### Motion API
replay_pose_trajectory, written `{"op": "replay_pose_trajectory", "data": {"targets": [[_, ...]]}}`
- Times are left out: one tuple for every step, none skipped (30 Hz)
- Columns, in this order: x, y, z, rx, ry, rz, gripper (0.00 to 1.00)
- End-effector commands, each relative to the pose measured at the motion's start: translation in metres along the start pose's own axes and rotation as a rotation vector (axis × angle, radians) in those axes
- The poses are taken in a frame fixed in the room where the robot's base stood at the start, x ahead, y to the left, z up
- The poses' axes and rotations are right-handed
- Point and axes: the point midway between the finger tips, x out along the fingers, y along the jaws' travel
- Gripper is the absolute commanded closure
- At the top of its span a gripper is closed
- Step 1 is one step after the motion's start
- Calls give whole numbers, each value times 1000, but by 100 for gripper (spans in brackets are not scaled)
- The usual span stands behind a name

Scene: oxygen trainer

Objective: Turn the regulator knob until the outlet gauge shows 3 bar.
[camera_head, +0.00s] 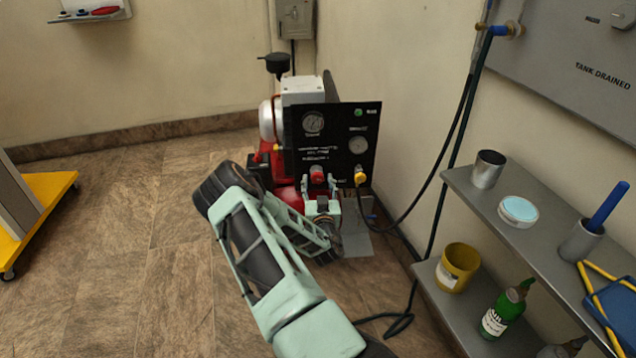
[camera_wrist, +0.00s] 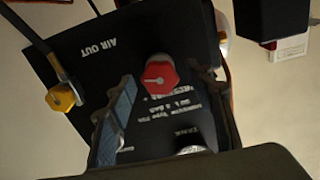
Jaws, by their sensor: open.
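The red regulator knob (camera_head: 317,174) sits low on the black compressor panel (camera_head: 335,120). In the wrist view the knob (camera_wrist: 160,72) shows a white pointer line and lies between and just beyond the fingertips. My gripper (camera_head: 321,195) is open in front of the panel, and in the wrist view its fingers (camera_wrist: 170,95) stand either side of the knob, apart from it as far as I can tell. The outlet gauge (camera_head: 358,145) is on the panel's right and another gauge (camera_head: 313,122) is at upper left. Both needles are too small to read.
A yellow air-out fitting (camera_head: 360,176) with a black hose sits right of the knob. A grey shelf (camera_head: 545,232) with a tin, a yellow pot and a green bottle stands at right. A yellow cart (camera_head: 45,200) is at far left.

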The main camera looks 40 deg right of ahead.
Motion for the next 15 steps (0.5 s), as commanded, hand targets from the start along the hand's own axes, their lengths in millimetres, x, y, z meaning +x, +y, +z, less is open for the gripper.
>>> {"op": "replay_pose_trajectory", "data": {"targets": [[0,0,0,0,0,0,52],[0,0,0,0,0,0,52],[-1,0,0,0,0,0,52],[-2,0,0,0,0,0,52],[-3,0,0,0,0,1,52],[-6,0,0,0,-1,1,52],[-10,1,0,-1,-1,2,52],[-13,1,0,-1,-1,1,52],[-19,1,1,-1,-2,2,52],[-25,0,0,0,-2,2,52],[-30,1,1,0,-3,3,52],[-38,1,1,0,-2,2,52],[-45,1,0,-1,-3,3,52],[-51,1,0,-1,-2,3,52],[-60,1,1,0,-3,2,52]]}}
